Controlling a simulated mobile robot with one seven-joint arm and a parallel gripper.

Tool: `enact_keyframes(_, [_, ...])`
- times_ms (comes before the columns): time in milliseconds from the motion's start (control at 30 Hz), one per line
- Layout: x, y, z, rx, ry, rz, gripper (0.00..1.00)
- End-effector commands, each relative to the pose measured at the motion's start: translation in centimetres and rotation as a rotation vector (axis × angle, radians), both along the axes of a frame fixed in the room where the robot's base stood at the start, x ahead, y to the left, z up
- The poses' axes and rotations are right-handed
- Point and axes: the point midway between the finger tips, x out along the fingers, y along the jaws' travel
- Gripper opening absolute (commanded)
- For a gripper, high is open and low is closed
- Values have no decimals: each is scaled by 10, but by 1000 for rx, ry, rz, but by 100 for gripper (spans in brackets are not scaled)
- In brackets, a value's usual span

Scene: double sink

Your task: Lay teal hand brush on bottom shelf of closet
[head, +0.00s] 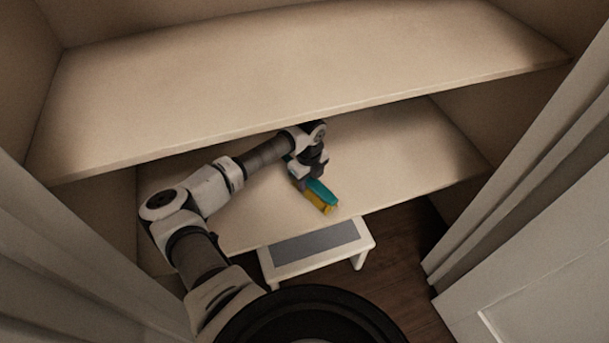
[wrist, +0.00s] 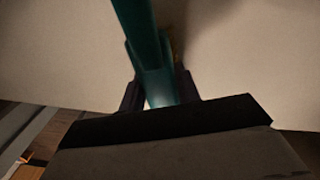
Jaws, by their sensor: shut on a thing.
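The teal hand brush (head: 322,191) has a teal body and yellow bristles on its lower side. My gripper (head: 303,181) is shut on it, and it points toward the front right in the head view. The brush is over the front part of the closet's bottom shelf (head: 385,160); I cannot tell whether it touches the shelf. In the wrist view the teal handle (wrist: 149,45) runs between the two dark fingers of my gripper (wrist: 158,88), with the pale shelf (wrist: 60,50) behind it. The gripper covers part of the handle.
An upper shelf (head: 290,70) hangs over my forearm. A small step stool (head: 285,257) with a grey top stands on the wooden floor (head: 400,240) below the shelf's front edge. White doors (head: 545,260) flank the opening. The bottom shelf's right part is bare.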

Motion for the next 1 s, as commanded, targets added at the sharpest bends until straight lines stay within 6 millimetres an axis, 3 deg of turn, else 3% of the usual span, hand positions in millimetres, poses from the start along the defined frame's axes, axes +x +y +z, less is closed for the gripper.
enact_keyframes(867, [-5,-1,-17,1,4,1,0])
enact_keyframes(900, [-5,-1,-18,2,5,1,36])
enact_keyframes(1000, [-5,-1,-17,1,5,1,49])
